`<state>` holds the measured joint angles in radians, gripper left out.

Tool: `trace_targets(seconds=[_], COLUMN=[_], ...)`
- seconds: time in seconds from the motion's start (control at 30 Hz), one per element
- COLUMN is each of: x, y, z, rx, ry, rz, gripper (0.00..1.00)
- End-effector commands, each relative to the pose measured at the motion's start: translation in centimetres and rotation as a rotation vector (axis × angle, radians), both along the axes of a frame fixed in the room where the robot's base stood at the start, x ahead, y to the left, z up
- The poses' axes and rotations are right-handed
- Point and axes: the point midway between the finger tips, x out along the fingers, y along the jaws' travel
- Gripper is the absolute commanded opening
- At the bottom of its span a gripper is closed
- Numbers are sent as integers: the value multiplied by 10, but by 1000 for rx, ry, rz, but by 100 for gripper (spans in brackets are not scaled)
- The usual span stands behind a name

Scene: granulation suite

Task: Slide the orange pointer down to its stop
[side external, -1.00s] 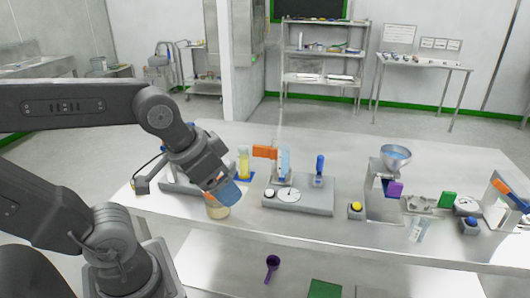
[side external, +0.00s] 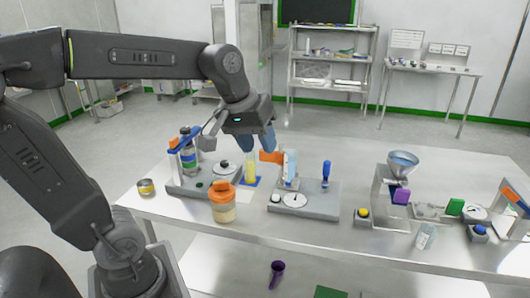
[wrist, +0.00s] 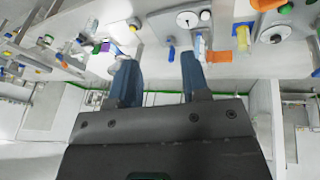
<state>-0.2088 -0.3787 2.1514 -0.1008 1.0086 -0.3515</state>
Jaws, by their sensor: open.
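The orange pointer (side external: 270,157) sticks out to the left near the top of a pale blue upright column (side external: 291,167) on a grey base (side external: 318,210) with a white dial. The pointer also shows in the wrist view (wrist: 218,57), to the right of my fingers. My gripper (side external: 256,144) has blue fingers, spread apart with nothing between them. In the side view it is up and left of the pointer, apart from it as far as I can tell. In the wrist view the fingers (wrist: 157,60) reach up the picture toward the bench devices.
An orange-lidded jar (side external: 223,203) stands at the front. A yellow cylinder (side external: 250,171) is below my gripper. A blue-handled lever (side external: 326,175) stands right of the column. A hopper stand (side external: 403,165) is farther right. The front bench strip right of the jar is mostly clear.

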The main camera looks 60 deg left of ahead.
Motion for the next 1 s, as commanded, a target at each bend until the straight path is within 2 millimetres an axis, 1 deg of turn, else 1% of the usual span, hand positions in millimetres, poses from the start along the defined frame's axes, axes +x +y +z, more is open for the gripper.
trace_targets(seconds=[0.03,0.07,0.1,0.17,0.2,0.27,0.3,0.37,0.4,0.43,0.47,0.5,0.6,0.7,0.8,0.83,0.9,1.0], x=[21,32,47,68,81,99,111,126,134,140,145,150,158,160,159,158,158,159], y=[17,27,40,62,78,104,122,150,170,185,200,221,267,304,326,331,337,338], z=[2,4,5,5,4,0,-4,-11,-17,-23,-28,-36,-58,-77,-91,-93,-98,-103], rx=[-48,-80,-119,-180,-220,-279,-320,-380,-419,-449,-479,-517,-608,-680,-726,-736,-751,-759], ry=[29,41,58,84,100,124,141,165,180,193,204,220,258,285,306,310,316,320], rz=[111,177,265,397,485,617,705,837,923,988,1052,1137,1327,1475,1572,1590,1620,1634], gripper=[43,43,43,43,43,43,43,43,43,43,43,43,43,43,43,43,43,43])
